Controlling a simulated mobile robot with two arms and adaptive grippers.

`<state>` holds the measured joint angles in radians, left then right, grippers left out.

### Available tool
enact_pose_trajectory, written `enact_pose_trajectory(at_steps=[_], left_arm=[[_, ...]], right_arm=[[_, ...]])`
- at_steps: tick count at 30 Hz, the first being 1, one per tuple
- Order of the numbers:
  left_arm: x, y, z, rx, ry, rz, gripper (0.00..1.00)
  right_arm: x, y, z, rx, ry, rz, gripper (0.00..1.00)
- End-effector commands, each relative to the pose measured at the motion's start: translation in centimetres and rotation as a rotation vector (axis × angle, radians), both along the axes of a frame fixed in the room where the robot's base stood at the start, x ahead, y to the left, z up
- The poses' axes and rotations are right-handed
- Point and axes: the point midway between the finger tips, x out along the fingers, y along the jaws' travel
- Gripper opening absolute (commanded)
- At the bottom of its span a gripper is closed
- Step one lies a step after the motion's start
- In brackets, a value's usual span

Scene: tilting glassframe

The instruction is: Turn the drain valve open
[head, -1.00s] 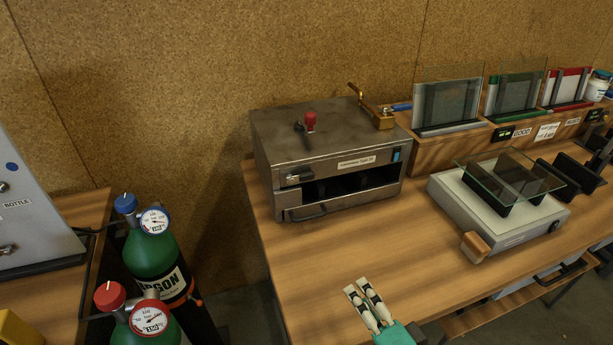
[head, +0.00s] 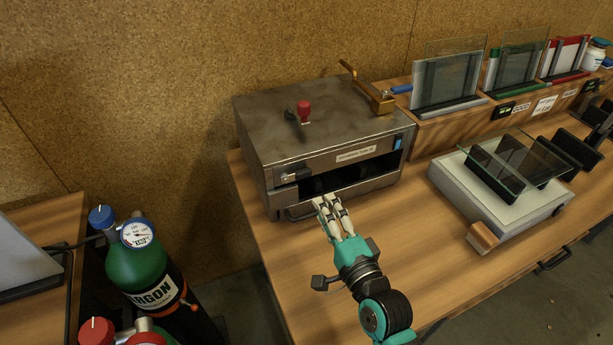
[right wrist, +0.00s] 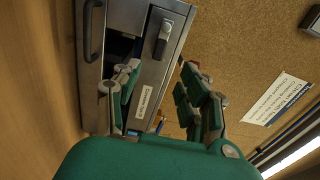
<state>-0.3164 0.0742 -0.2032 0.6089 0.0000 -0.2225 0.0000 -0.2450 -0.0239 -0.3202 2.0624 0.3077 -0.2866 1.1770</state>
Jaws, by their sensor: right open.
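A grey metal box (head: 330,135) stands on the wooden bench. Its front has a small lever handle on a plate (head: 292,177) at the upper left, above a dark opening; the lever also shows in the right wrist view (right wrist: 163,38). A red knob (head: 304,108) is on top, and a brass fitting with an upright arm (head: 376,97) is at its back right corner. No label shows which is the drain valve. My right gripper (head: 326,203) is open and empty in front of the box, below and right of the lever, apart from it. My left gripper is out of view.
A bar handle (head: 300,214) runs low across the box front. Right of it stands a light box with glass panes (head: 505,190); glass sheets (head: 448,82) stand in a wooden rack behind. A green argon cylinder (head: 140,270) is at the left. The bench front is clear.

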Motion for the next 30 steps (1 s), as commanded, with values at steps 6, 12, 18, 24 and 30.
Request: enact_pose_trajectory(at_steps=[6,12,18,24,30], left_arm=[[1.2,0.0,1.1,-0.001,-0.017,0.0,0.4],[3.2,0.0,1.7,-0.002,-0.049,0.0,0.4],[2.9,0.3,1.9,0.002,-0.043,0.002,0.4],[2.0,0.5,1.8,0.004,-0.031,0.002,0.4],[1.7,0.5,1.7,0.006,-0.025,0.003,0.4]], right_arm=[[4.6,1.9,0.3,0.0,-0.002,0.001,0.42],[7.6,3.2,0.1,-0.001,0.0,0.001,0.42],[9.0,3.8,0.0,-0.001,0.0,0.001,0.42],[9.2,3.8,0.0,-0.001,0.0,0.001,0.42],[9.1,3.8,0.0,-0.001,0.0,0.001,0.29]])
